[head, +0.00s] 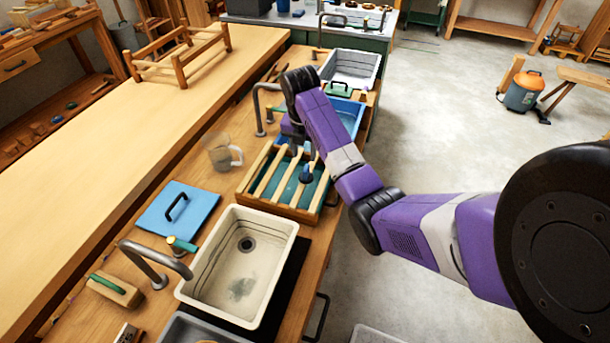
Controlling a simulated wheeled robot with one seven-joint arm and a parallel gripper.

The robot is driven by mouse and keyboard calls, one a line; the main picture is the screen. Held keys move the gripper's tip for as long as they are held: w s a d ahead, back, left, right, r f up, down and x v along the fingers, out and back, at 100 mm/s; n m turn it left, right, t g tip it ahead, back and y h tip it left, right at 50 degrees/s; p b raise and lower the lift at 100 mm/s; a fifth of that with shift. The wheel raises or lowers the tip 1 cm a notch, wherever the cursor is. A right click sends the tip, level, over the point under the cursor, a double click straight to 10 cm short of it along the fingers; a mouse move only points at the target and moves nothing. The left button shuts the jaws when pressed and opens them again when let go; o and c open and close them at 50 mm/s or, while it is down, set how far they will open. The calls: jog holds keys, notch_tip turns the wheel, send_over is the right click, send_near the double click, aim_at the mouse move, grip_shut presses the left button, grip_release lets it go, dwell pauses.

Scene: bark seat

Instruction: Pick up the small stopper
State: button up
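A small dark blue knob-like piece (306,174) shows at the wooden slatted rack over a teal-lined basin; it may be the small stopper, but it is too small to be sure. My gripper (294,148) points down over the far end of this rack, just beyond the blue piece. My purple arm reaches in from the right, and its wrist hides part of the area. The fingers are small and partly hidden, so I cannot tell whether they are open or touch anything.
The slatted rack (262,172) sits between a cream sink (287,228) in front and a blue basin (352,108) behind. A glass jug (220,155), a blue lid (180,207) and curved taps (160,262) stand along the left. Open floor (440,130) lies right.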

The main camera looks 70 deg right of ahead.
aim_at(306, 168)
jog(key=shift+s+a+f+n, duration=0.1)
jog(key=shift+s+n, duration=0.05)
jog(key=shift+n, duration=0.15)
jog(key=shift+f, duration=0.2)
jog(key=shift+s+d+f+p, duration=0.1)
jog(key=shift+f+p, duration=0.15)
jog(key=shift+f, duration=0.95)
jog(key=shift+w+d+f+p, duration=0.1)
jog(key=shift+f+p, duration=0.2)
jog(key=shift+f, duration=0.95)
jog(key=shift+s+d+f+p, duration=0.1)
jog(key=shift+f+p, duration=0.15)
jog(key=shift+f, duration=0.95)
grip_shut()
